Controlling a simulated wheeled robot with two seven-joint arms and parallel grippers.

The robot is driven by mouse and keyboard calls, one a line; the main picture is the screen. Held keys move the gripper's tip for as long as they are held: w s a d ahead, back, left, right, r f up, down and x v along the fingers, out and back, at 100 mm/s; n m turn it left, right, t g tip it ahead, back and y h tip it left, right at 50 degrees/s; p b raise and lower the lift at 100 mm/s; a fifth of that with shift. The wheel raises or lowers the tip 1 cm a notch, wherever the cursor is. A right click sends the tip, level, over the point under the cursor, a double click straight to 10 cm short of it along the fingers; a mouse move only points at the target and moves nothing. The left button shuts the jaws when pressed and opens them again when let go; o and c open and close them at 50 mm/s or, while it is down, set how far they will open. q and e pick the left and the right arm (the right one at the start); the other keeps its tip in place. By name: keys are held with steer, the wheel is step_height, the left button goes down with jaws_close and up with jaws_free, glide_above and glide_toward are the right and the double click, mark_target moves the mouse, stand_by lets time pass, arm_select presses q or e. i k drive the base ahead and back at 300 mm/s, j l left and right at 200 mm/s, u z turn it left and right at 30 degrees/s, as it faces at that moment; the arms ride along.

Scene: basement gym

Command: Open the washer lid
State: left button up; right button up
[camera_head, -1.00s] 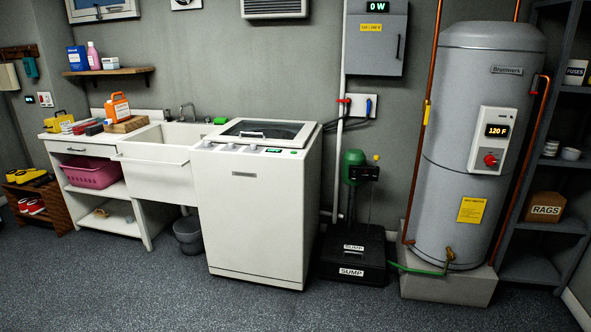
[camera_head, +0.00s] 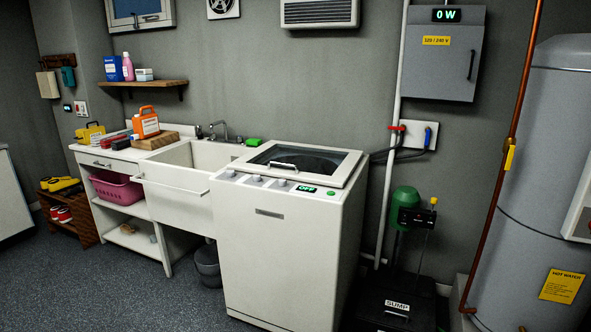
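The white top-loading washer (camera_head: 277,256) stands against the back wall in the middle of the view. Its lid (camera_head: 334,163), a pale frame around a dark window, lies closed on top. A handle (camera_head: 283,166) sits at the lid's front edge. The control strip in front has several knobs, a display (camera_head: 306,188) reading OFF and a green button (camera_head: 331,193). Neither of my grippers is in view.
A white sink cabinet (camera_head: 180,187) adjoins the washer's left side, with a grey bucket (camera_head: 207,266) below. A black sump box (camera_head: 396,302) with a green pump (camera_head: 405,205) stands right of the washer. A grey water heater (camera_head: 540,180) is at far right. The floor at front left is clear.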

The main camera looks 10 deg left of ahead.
mark_target(341, 176)
steer(key=i+j+u, duration=0.15)
steer(key=i+u, duration=0.25)
steer(key=i, duration=0.35)
steer(key=i+u, duration=0.4)
steer(key=i, duration=0.3)
